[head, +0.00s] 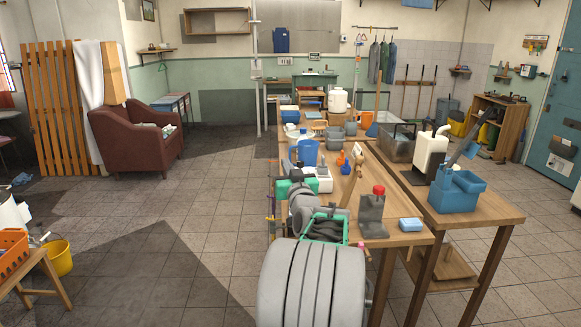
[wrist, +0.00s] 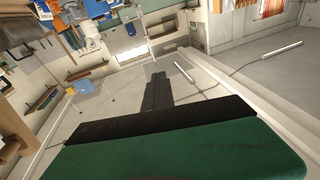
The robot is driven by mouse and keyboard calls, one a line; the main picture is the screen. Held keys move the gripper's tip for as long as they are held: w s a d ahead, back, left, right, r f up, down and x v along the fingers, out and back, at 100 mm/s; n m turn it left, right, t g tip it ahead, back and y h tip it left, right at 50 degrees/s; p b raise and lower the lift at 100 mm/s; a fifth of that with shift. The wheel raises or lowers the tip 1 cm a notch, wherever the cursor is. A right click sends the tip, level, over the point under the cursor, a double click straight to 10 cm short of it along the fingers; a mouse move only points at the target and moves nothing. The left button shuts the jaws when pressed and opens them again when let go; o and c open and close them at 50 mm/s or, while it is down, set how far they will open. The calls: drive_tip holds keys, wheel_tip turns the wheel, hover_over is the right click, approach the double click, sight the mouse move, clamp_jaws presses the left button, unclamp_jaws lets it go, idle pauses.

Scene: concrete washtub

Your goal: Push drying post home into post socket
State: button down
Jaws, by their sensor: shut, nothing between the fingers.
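A short light-wood post (head: 351,184) stands slightly tilted on the near workbench in the head view; it may be the drying post. I cannot make out a socket at its foot. My gripper (wrist: 158,77) shows in the wrist view as a dark, closed pair of fingers on a green body. The fingers are shut and hold nothing. In the head view my arm reaches toward the bench's left side, left of the wooden post, and the fingertips cannot be made out there. The wrist view shows neither post nor socket clearly.
A blue container (head: 455,192) stands to the right. The tiled floor left of the bench is open.

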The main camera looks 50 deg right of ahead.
drive_tip(key=w+a+n+y+p, duration=0.1)
drive_tip(key=w+a+n+y, duration=0.2)
drive_tip(key=w+a, duration=0.5)
drive_tip(key=shift+w, duration=2)
idle(1.4)
drive_tip(key=shift+a, duration=0.15)
idle(0.4)
drive_tip(key=w+a+n+y+p, duration=0.1)
drive_tip(key=w+a+p, duration=0.1)
drive_tip(key=w+a, duration=0.2)
drive_tip(key=w+a+n+g+y+p, duration=0.1)
drive_tip(key=w+a, duration=0.4)
drive_tip(key=w, duration=0.5)
drive_tip(key=shift+a+n+y+p, duration=0.2)
drive_tip(key=shift+n+y+p, duration=0.3)
drive_tip(key=shift+p, duration=0.55)
idle(2.5)
